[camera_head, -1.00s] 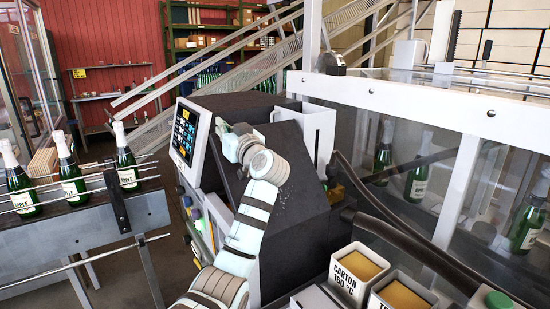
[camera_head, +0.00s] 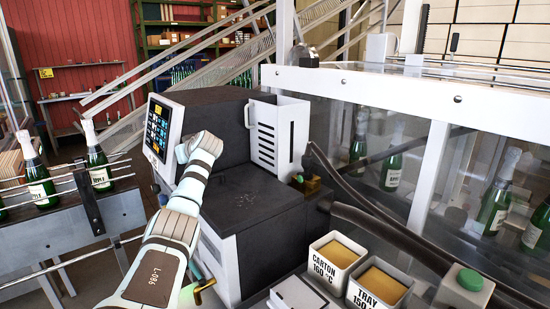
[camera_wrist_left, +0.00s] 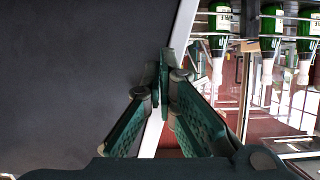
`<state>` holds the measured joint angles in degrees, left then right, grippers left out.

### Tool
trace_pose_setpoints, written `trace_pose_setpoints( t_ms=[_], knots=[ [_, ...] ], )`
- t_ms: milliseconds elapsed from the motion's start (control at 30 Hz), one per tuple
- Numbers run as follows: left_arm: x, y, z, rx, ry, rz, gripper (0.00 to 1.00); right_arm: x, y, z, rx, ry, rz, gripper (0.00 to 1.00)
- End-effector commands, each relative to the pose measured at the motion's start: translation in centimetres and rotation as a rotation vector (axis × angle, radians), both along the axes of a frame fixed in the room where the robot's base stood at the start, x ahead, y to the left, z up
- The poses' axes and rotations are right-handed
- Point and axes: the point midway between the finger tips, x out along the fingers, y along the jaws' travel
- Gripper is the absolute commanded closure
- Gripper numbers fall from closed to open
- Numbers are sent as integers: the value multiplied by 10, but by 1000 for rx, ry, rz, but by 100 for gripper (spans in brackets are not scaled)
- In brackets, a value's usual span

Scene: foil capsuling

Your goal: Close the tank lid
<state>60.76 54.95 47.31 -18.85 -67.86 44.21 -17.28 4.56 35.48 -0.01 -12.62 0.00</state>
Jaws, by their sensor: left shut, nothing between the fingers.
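The glue machine's tank has a dark, speckled top (camera_head: 255,192), which looks like the lid and appears flat in the head view. I cannot tell whether it is fully seated. My left arm reaches up along the machine's left side, and its gripper is hidden in the head view. In the left wrist view, my left gripper (camera_wrist_left: 163,75) is shut and empty, with its fingertips by the edge of a large dark surface (camera_wrist_left: 75,75). I cannot tell whether they touch it. My right gripper is not in view.
A touch screen (camera_head: 160,130) is close to my left arm. A white slotted box (camera_head: 280,133) stands behind the dark top. Carton (camera_head: 317,266) and tray (camera_head: 362,293) containers are at the front right. Dark hoses (camera_head: 370,215) run right. Bottles (camera_head: 38,180) stand on the left conveyor.

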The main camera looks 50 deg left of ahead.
Motion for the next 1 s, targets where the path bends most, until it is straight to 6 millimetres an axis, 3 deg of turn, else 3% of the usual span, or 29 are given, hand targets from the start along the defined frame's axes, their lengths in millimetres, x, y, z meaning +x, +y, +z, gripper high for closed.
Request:
trace_pose_setpoints(
  t_ms=[567, 667, 867, 900, 1000],
  knots=[
    [-3, 3, 0, 1, 0, 4, 100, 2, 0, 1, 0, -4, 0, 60],
    [-3, 3, 9, 1, -1, 4, 100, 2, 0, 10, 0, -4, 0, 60],
    [-2, 2, 50, 2, -2, 3, 100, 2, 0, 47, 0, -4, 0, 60],
    [-2, -6, 50, 7, -4, 2, 100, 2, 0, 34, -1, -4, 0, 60],
    [-4, -27, 67, 6, -5, 1, 100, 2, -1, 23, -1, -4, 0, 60]
  ],
)
